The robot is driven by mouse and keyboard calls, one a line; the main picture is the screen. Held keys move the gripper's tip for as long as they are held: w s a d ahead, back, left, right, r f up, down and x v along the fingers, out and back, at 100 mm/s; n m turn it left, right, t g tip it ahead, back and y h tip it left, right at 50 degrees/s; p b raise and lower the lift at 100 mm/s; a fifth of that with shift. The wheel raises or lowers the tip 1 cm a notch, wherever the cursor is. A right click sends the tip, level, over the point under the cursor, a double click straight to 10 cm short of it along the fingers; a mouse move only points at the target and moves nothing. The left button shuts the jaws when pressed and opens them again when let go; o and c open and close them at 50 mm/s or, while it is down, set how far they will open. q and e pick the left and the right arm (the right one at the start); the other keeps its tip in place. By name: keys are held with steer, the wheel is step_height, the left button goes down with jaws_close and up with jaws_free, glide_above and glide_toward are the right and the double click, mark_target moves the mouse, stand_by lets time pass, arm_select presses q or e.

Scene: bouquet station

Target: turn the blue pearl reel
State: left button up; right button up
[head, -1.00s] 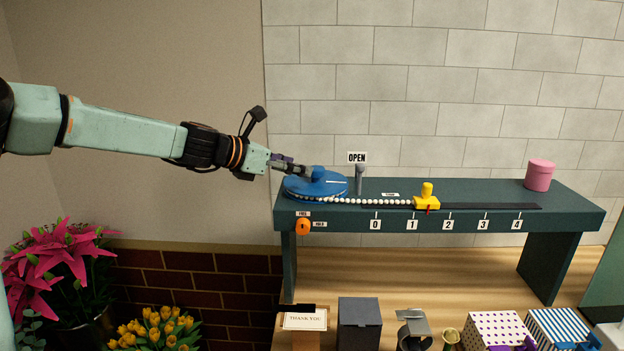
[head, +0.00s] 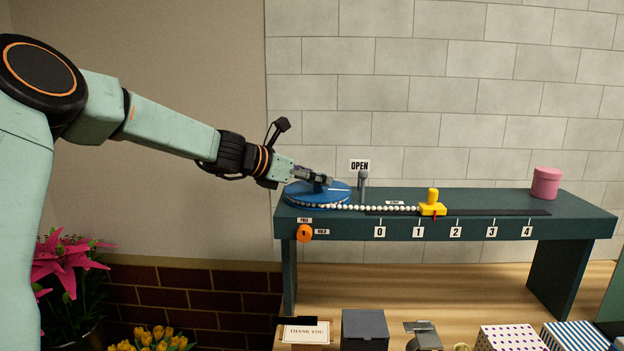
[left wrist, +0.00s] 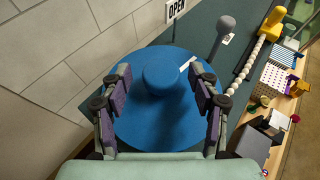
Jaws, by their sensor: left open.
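The blue pearl reel (head: 338,194) lies flat at the left end of the dark green bench. It has a raised round knob, seen in the left wrist view (left wrist: 166,74), and a white mark on its disc. A string of white pearls (head: 375,208) runs from the reel to a yellow slider (head: 432,207), whose red pointer is between 1 and 2. My left gripper (head: 325,181) is at the knob from the left. In the left wrist view its open fingers (left wrist: 162,88) stand on either side of the knob, with gaps visible. My right gripper is not in view.
An orange knob (head: 304,233) is on the bench front (head: 345,228). A pink canister (head: 545,183) stands at the right end. Several boxes are below.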

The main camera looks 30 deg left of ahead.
arm_select(q)
steer(key=shift+w+d, duration=0.1)
steer(key=shift+c, duration=1.4)
jaws_close()
